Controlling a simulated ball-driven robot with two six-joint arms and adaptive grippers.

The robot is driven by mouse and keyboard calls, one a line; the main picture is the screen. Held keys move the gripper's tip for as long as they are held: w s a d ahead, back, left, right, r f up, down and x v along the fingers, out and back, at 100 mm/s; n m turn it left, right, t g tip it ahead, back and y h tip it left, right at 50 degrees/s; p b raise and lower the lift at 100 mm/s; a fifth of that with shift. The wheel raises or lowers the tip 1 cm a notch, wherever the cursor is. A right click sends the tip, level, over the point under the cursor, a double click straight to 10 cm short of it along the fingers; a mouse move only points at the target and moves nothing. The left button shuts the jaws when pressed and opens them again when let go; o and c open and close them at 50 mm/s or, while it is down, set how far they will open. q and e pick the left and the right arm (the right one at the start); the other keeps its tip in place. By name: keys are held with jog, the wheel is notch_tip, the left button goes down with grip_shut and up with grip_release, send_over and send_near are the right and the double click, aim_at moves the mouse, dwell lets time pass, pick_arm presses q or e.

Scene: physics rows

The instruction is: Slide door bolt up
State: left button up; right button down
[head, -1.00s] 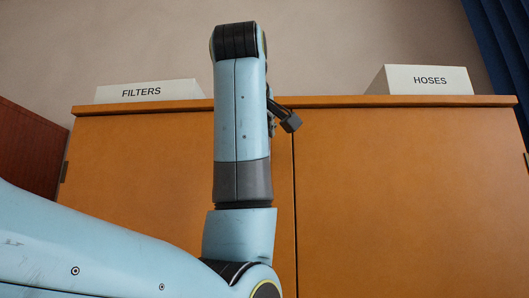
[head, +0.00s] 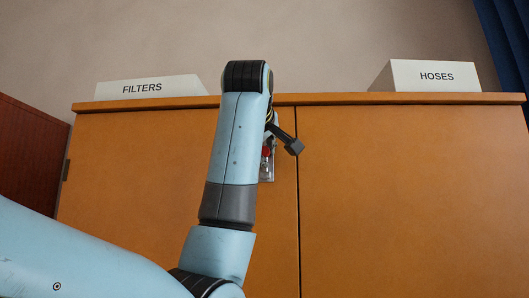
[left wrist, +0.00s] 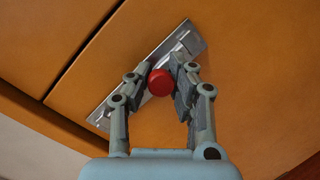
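The door bolt has a metal plate (left wrist: 187,42) and a round red knob (left wrist: 160,82), on an orange-brown cabinet door. In the head view the plate (head: 267,172) and knob (head: 266,151) show just right of my left forearm, near the door's top right corner. My left gripper (left wrist: 161,76) has its two fingers on either side of the knob, drawn in close and appearing to touch it. The fingers and my wrist hide part of the bolt. My right gripper is in neither view.
The cabinet has two doors, with a seam right of the bolt; the right door (head: 410,200) is clear. A FILTERS box (head: 180,89) and a HOSES box (head: 435,76) stand on top. A dark red cabinet (head: 30,150) is at left, a blue curtain (head: 505,40) at right.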

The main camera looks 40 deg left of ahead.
pick_arm(q)
grip_shut()
notch_tip(320, 180, up, 4)
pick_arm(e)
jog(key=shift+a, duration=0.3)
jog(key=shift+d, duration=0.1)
pick_arm(q)
jog(key=o, duration=0.8)
grip_release()
